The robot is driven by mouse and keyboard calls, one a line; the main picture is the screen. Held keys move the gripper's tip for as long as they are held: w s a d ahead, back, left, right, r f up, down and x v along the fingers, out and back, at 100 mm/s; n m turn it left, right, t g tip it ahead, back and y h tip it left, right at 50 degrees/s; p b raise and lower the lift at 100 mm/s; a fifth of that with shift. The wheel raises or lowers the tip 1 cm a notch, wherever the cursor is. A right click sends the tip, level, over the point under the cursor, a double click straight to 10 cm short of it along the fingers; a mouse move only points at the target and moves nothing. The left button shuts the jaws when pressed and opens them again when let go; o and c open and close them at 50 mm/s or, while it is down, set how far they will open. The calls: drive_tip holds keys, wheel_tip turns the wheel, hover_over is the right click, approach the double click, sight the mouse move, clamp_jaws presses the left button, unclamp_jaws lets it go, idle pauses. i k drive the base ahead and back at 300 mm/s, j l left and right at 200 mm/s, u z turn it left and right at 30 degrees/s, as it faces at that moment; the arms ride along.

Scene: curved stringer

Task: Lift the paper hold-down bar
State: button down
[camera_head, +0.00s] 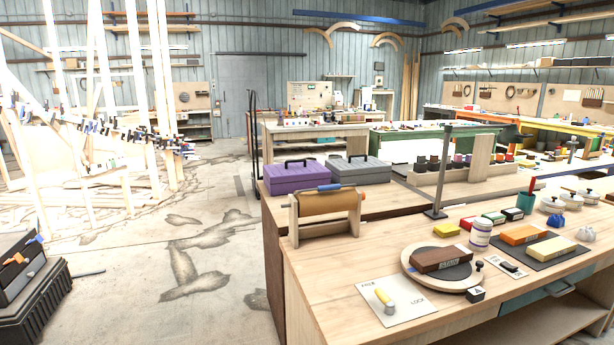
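A wooden stand (294,228) with two upright sides stands at the near left end of the workbench. A brown paper roll or sheet (326,205) spans between its sides. A thin bar with a blue grip (330,187) runs along the top of the stand, and an orange piece shows at its right end. This looks like the paper hold-down bar; it appears to lie down across the paper, but the contact is too small to tell. My gripper is not in view.
Purple (290,180) and grey (357,171) toolboxes stand behind the stand. A dark upright post (443,170) rises to its right. A round board (425,275) with a brown block and a white card (395,303) lie nearer.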

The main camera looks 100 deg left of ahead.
sight(335, 187)
drive_tip(key=k+u, duration=0.1)
drive_tip(key=u, duration=2.45)
